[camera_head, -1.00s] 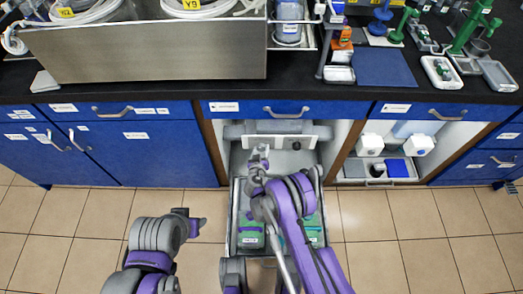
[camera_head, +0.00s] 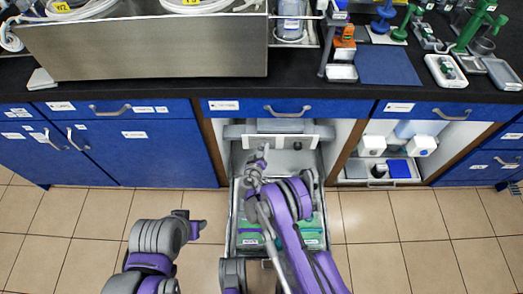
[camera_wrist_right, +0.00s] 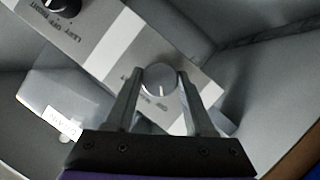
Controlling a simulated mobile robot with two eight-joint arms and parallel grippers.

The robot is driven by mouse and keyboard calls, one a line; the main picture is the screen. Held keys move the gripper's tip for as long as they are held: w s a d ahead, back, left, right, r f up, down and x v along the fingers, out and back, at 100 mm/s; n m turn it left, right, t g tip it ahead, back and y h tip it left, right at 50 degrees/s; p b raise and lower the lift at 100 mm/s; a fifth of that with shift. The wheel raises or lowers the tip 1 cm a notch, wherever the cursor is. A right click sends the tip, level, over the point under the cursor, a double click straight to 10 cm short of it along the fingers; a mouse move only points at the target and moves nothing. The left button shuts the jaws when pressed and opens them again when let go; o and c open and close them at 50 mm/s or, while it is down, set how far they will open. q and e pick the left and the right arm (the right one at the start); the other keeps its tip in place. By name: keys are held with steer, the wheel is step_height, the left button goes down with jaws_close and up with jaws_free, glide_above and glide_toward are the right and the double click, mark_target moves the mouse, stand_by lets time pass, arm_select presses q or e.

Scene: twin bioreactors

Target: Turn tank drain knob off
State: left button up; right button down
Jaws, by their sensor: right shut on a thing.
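A round grey knob (camera_wrist_right: 159,78) with a white pointer line sits on a grey panel (camera_wrist_right: 112,42) in the right wrist view. My right gripper (camera_wrist_right: 157,85) has one finger on each side of this knob and is shut on it. In the head view my right gripper (camera_head: 261,156) is low in the open cabinet bay, in front of a pale panel (camera_head: 272,140); the knob cannot be made out there. Printing beside the knob is partly hidden and hard to read. My left gripper (camera_head: 195,223) is over the floor, away from the bay; its jaw opening is unclear.
A second, black knob (camera_wrist_right: 64,4) sits on the panel's upper left. A pulled-out drawer (camera_head: 234,218) with green-topped items lies under my right arm. Blue cabinet doors (camera_head: 150,152) flank the bay on the left. The tiled floor (camera_head: 400,235) at right is clear.

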steer(key=shift+c, duration=1.3)
jaws_free()
steer(key=shift+s, duration=0.15)
steer(key=p+v, duration=0.1)
steer(key=v, duration=0.9)
steer(key=shift+s, duration=0.25)
steer(key=shift+a+r, duration=0.1)
steer(key=shift+r, duration=0.1)
